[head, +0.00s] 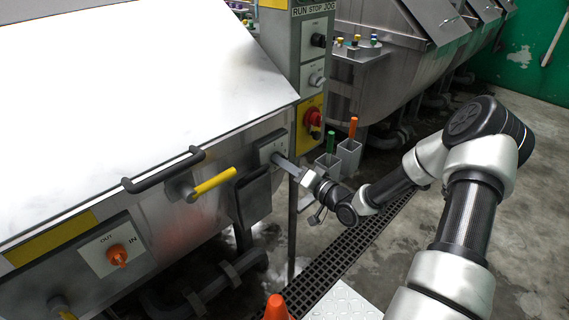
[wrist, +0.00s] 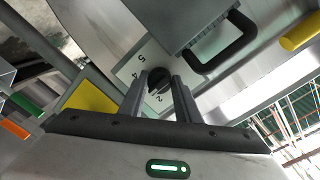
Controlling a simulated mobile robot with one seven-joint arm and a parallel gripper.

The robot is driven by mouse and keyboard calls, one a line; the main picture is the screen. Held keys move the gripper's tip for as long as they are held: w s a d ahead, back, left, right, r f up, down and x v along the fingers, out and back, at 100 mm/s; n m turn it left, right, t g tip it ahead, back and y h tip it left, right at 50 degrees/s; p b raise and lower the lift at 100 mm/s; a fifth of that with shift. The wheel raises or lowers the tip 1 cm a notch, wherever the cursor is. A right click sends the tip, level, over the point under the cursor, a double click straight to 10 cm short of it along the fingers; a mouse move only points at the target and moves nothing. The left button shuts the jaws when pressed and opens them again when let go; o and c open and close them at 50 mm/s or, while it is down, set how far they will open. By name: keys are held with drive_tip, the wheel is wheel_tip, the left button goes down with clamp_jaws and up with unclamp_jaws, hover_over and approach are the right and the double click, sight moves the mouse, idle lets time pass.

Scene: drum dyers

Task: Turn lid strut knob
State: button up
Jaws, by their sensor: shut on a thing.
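The lid strut knob (wrist: 159,79) is a small dark round knob on a pale plate (wrist: 132,62) marked with numbers, 5, 4 and 2 readable. My gripper (wrist: 158,88) has one finger on each side of the knob and is shut on it. In the head view the plate (head: 267,147) is on the drum's front, near its right end below the lid edge. My gripper (head: 278,159) reaches it from the lower right and hides the knob there.
A yellow lever (head: 213,183) and a black handle (head: 165,168) stick out left of the plate. A control post (head: 313,70) with a red knob stands behind. An orange cone (head: 276,308) is at the bottom. Open floor lies at right.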

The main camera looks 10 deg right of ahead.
idle(0.4)
drive_tip(key=o, duration=0.8)
drive_tip(key=shift+s+d, duration=0.1)
drive_tip(key=p+v, duration=0.1)
drive_tip(key=v, duration=1.6)
drive_tip(key=shift+p, duration=0.3)
drive_tip(key=shift+s, duration=0.1)
